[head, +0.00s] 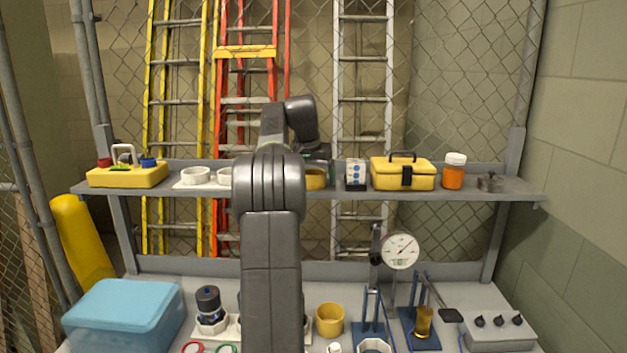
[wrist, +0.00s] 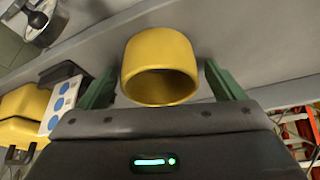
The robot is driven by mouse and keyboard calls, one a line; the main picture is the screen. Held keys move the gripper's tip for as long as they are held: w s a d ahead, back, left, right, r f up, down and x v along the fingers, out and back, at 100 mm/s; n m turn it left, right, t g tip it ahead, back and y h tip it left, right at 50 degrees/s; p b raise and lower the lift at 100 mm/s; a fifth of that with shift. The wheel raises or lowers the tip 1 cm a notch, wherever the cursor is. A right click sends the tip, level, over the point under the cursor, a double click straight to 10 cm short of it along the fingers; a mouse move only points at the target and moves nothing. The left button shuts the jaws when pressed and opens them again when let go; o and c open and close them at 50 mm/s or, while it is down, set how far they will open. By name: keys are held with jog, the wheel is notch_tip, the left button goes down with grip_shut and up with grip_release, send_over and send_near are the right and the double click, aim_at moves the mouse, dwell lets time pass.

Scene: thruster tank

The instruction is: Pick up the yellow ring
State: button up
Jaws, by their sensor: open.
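The yellow ring (wrist: 160,52) is a short, thick-walled hollow cylinder on the grey upper shelf. In the wrist view it sits between the two green fingers of my gripper (wrist: 159,72), one on each side. The fingers are open, with a visible gap on both sides of the ring. In the head view the ring (head: 317,180) is partly hidden by my arm, and my gripper is mostly hidden there.
A white box with blue dots (head: 355,174) and a yellow toolbox (head: 402,175) stand right of the ring. White rings (head: 196,176) are to its left. A yellow cup-like piece (head: 330,320) is on the bench below. A mesh fence (head: 440,80) rises behind.

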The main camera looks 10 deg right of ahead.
jog(key=c, duration=1.1)
jog(key=shift+o, duration=0.2)
